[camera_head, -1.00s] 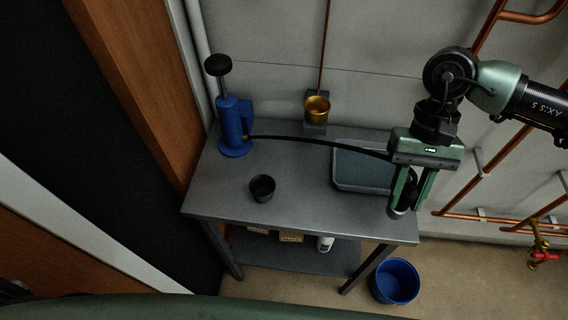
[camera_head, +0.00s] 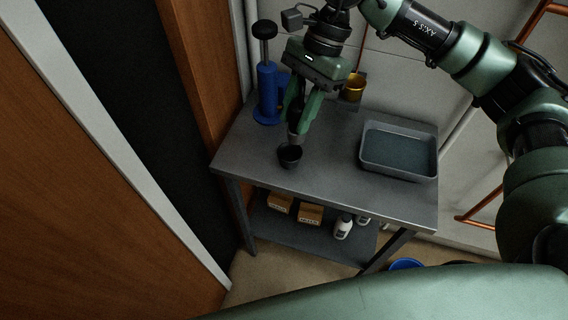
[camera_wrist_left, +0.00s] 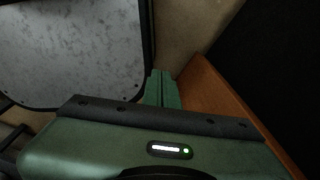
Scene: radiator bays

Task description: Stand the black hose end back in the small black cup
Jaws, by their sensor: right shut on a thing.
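The small black cup (camera_head: 290,160) stands upright on the grey table. My right gripper (camera_head: 299,124) is just above it and slightly right, pointing down, shut on the black hose end (camera_head: 296,138). The lower tip of the hose end shows below the fingers, close to the cup's rim; I cannot tell whether it is inside. The rest of the hose is mostly hidden behind the gripper. The blue pump (camera_head: 267,92) stands behind, to the left. My left gripper (camera_wrist_left: 162,88) shows in the left wrist view with its fingers together and nothing between them.
A grey tray (camera_head: 429,178) sits on the right of the table (camera_head: 245,160). A brass cup (camera_head: 354,86) is on the wall behind. Small boxes (camera_head: 310,214) and a white bottle (camera_head: 343,227) are on the lower shelf. A blue bucket (camera_head: 406,264) is on the floor.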

